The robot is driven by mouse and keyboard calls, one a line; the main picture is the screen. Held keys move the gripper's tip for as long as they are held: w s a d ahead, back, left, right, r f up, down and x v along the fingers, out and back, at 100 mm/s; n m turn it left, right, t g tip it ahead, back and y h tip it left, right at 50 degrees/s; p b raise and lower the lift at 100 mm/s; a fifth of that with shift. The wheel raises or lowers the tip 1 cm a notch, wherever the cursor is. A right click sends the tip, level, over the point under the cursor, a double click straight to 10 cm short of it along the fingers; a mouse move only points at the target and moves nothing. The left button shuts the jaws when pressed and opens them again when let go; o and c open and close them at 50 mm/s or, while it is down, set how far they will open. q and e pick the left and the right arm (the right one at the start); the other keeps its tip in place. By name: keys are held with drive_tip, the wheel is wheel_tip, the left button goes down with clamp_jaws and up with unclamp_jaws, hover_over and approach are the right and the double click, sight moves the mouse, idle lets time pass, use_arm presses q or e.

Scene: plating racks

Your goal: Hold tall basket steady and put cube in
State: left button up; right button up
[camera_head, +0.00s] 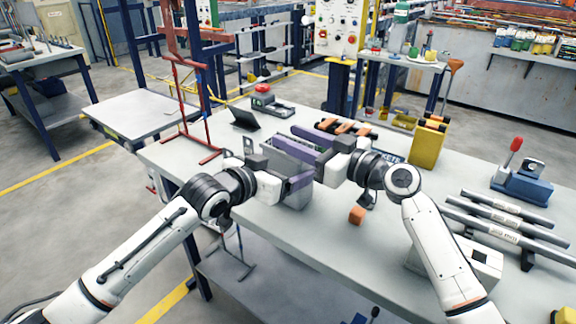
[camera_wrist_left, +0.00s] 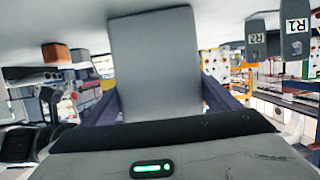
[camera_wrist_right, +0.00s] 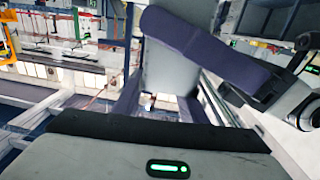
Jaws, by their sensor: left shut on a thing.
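The right wrist view shows a purple bar (camera_wrist_right: 205,50) and a grey panel close by.
The table (camera_head: 320,240) is clear around the cube. A yellow box (camera_head: 427,145) and orange-topped items (camera_head: 345,126) stand behind. Grey bars on a rack (camera_head: 500,218) and a blue device with a red knob (camera_head: 522,180) are at right. A red stand (camera_head: 205,125) is at left.

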use_arm(q)
drive_tip(key=shift+w+r, duration=0.2)
drive_tip(key=shift+w, duration=0.1)
drive_tip(key=shift+a+f, duration=0.1)
drive_tip(key=shift+a, duration=0.05)
use_arm(e)
drive_tip(key=v, duration=0.7)
drive_tip(key=shift+d+f, duration=0.3)
drive_tip(key=shift+f, duration=0.15)
drive_tip(key=shift+s, duration=0.15)
use_arm(q)
drive_tip(key=o, duration=1.1)
drive_tip(key=shift+f, duration=0.1)
drive_tip(key=shift+o, duration=0.3)
use_arm(e)
drive_tip(key=shift+a+r, duration=0.1)
use_arm(q)
drive_tip(key=shift+s, duration=0.1)
